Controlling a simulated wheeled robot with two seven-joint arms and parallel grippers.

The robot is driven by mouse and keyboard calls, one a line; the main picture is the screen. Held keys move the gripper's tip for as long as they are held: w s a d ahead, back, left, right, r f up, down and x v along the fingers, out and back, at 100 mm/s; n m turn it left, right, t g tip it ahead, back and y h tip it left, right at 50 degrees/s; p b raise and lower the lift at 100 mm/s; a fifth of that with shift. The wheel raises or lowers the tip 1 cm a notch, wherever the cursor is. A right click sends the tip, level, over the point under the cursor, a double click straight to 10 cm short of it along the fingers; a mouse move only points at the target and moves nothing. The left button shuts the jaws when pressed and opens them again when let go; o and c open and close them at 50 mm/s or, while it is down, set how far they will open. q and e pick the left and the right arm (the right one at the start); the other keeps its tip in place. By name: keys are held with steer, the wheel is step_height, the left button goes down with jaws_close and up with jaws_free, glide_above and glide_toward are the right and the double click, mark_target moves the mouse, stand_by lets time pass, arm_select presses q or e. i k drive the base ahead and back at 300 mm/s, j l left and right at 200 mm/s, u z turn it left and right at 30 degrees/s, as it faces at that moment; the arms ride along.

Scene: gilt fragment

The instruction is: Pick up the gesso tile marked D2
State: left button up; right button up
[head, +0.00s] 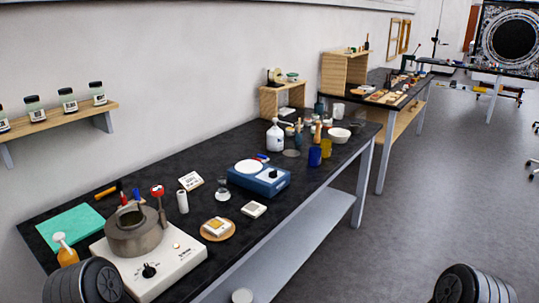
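Small pale tile-like blocks lie on the black bench, and I cannot read D2 on any of them. One pale tile with dark marks (191,180) lies behind the white cylinder. A plain white block (254,209) lies in front of the blue device. Another whitish block with a yellowish top (217,226) rests on a round cork-coloured mat (231,235). Which one is the gesso tile D2 cannot be told. Neither of my grippers is in view; only dark ribbed parts of my arms show at the bottom left and bottom right.
A white hotplate (150,270) with a grey pot (135,232) stands at the bench's near left. A green mat (69,228) lies at left. The floor at right is clear.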

mark_target(254, 210)
steer(key=i+l+z, duration=0.3)
steer(key=i, duration=0.25)
steer(key=i+z, duration=0.3)
steer(key=i, duration=0.25)
